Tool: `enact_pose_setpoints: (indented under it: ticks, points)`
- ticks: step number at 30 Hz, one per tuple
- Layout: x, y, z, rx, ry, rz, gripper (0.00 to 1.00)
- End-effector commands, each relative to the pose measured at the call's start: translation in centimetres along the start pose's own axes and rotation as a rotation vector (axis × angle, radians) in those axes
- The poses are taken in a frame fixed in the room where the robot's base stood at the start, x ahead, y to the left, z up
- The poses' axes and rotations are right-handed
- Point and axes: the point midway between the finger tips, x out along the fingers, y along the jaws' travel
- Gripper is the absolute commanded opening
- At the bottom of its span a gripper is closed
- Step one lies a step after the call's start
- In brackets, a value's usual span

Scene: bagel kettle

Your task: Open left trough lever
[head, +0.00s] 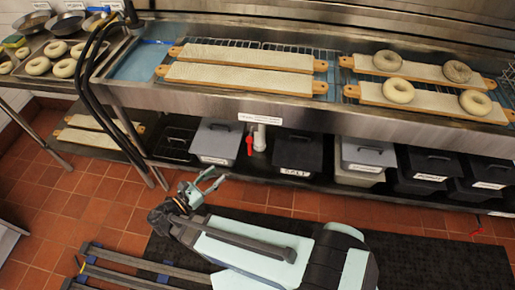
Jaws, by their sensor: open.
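A red lever (249,145) hangs roughly upright beside a white drain pipe (260,138), under the front edge of the long metal trough (215,98). My gripper (214,182) is open and empty, low over the floor, in front of and to the left of the red lever in the picture. It does not touch the lever. A second small red part (477,231) shows low at the right edge; I cannot tell whether it is also a lever.
Lidded bins stand on the shelf under the trough, including a grey one (216,140) left of the lever and a black one (298,152) right of it. Bagel boards (240,78) lie on the trough. Black hoses (85,75) hang at left.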

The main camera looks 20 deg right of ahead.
Motion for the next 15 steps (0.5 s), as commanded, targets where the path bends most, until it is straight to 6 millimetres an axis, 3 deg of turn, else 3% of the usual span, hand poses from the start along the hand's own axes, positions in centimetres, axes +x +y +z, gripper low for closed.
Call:
enact_pose_setpoints:
  ticks: [7,15]
  points:
    - [1.6,-0.1,0.0,-0.028,0.003,-0.005,0.42]
    - [5.9,-0.2,0.0,-0.026,0.004,-0.007,0.42]
